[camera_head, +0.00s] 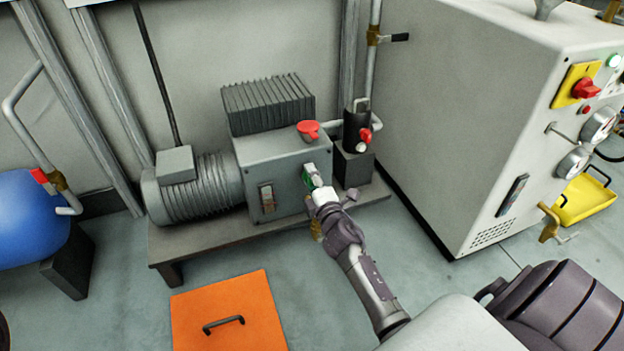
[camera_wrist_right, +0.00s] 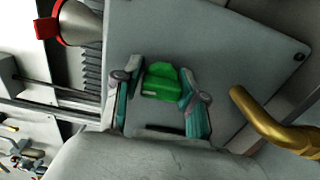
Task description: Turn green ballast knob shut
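The green knob (camera_wrist_right: 161,82) sits on the grey end face of the pump unit (camera_head: 287,172). In the wrist view it lies between the two fingertips of my right gripper (camera_wrist_right: 162,88), which appear to touch it on both sides. In the head view my right gripper (camera_head: 318,189) reaches up to this face, and a bit of the green knob (camera_head: 308,171) shows beside it. The rest of the knob is hidden behind the gripper there. My left gripper is not in view.
A red knob (camera_head: 308,128) sits on the pump's top edge, and a brass pipe (camera_wrist_right: 270,125) is close right of the gripper in the wrist view. A grey cabinet (camera_head: 455,140) stands right. An orange floor panel (camera_head: 228,310) lies in front.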

